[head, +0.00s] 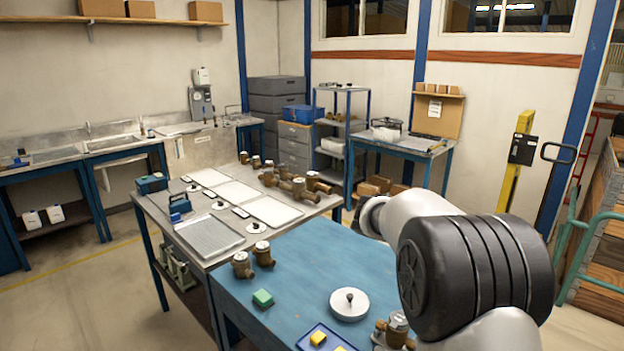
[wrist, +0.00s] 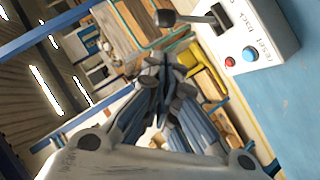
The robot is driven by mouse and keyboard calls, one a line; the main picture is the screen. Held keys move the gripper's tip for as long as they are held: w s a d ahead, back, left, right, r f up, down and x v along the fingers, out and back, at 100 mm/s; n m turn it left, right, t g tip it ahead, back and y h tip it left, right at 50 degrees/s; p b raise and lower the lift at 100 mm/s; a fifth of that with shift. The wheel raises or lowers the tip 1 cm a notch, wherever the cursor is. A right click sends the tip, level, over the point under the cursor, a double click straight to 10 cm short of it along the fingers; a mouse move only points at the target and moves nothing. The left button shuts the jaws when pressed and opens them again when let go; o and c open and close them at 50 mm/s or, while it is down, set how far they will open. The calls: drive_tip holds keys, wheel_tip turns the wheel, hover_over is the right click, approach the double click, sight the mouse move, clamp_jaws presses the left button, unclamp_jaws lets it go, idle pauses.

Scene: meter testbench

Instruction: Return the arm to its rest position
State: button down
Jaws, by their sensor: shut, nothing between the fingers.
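My arm reaches into the right side of the head view, a pale link with a large dark ribbed joint over the blue table's right side. My gripper cannot be made out in the head view. In the wrist view my gripper (wrist: 163,68) is shut and empty, its fingertips together. It points past the edge of a blue surface, with a tilted view of the room behind. A white control box (wrist: 262,35) with a black-knobbed lever, a red button and a blue button is to the upper right of the fingers, apart from them.
The blue table (head: 325,255) holds brass meters (head: 242,264), a green block (head: 263,298), a white round disc (head: 349,304) and a blue tray (head: 303,343) with yellow blocks. A grey bench (head: 165,208) with white trays adjoins it. A yellow post (head: 517,165) stands behind my arm.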

drive_tip(key=s+a+r+n+y, duration=0.1)
drive_tip(key=s+a+r+y, duration=0.3)
drive_tip(key=s, duration=0.6)
drive_tip(key=s+a+f+n+y, duration=0.1)
drive_tip(key=s+a+y, duration=0.1)
drive_tip(key=s+a, duration=0.55)
drive_tip(key=s+a+f+n+t+y, duration=0.1)
drive_tip(key=s+a+f+y, duration=0.1)
drive_tip(key=s+a, duration=0.4)
drive_tip(key=s+a+f+n+y, duration=0.1)
drive_tip(key=s+a+f+y, duration=0.2)
drive_tip(key=s, duration=1)
drive_tip(key=a+y, duration=0.1)
drive_tip(key=a, duration=0.1)
drive_tip(key=shift+s+a+f+n+t, duration=0.2)
drive_tip(key=shift+s+a+n+t, duration=0.1)
drive_tip(key=shift+a+t, duration=0.1)
